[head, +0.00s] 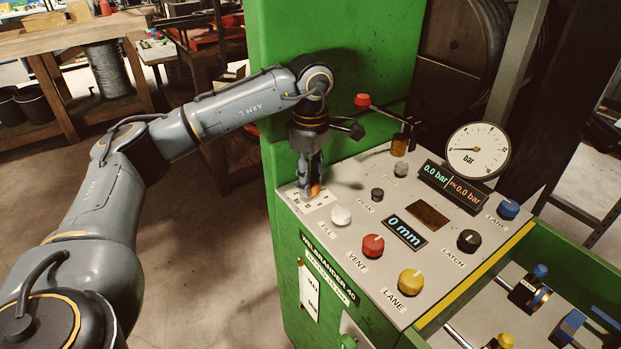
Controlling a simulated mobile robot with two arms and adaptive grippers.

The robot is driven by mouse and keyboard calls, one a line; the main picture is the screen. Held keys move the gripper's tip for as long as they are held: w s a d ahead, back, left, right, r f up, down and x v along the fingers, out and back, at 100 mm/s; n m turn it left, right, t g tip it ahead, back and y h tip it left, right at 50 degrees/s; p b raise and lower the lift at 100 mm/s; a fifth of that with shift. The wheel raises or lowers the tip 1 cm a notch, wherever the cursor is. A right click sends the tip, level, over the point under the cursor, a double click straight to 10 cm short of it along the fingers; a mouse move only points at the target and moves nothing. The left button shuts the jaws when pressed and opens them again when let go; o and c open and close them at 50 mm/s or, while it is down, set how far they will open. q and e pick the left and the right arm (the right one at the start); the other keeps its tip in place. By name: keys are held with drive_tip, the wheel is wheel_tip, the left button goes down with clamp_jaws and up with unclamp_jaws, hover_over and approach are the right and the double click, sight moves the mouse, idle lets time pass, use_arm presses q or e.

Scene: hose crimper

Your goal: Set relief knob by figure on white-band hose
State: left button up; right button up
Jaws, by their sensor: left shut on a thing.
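My left gripper (311,187) points down at the back left corner of the grey control panel (345,262). It is shut on a small knob, which I take to be the relief knob; the fingers hide most of it. A white plate with figures (320,199) lies around that knob, too small to read. I cannot make out a hose with a white band; fittings with blue (540,270) and yellow (505,340) parts lie in the bay at the lower right. My right gripper is out of view.
The panel carries white (341,215), red (373,245), yellow (411,282), black (469,240) and blue (508,209) knobs. A display reads 0 mm (405,232), another 0.0 bar (436,174). A round gauge (478,150) stands behind. A red-tipped lever (362,100) is close to my wrist.

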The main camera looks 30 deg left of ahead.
use_arm(q)
drive_tip(key=m, duration=0.5)
drive_tip(key=shift+m, duration=0.4)
idle(0.3)
drive_tip(key=o, duration=1.2)
drive_tip(key=shift+c, duration=0.2)
drive_tip(key=shift+r, duration=0.1)
wheel_tip(320, 180, up, 12)
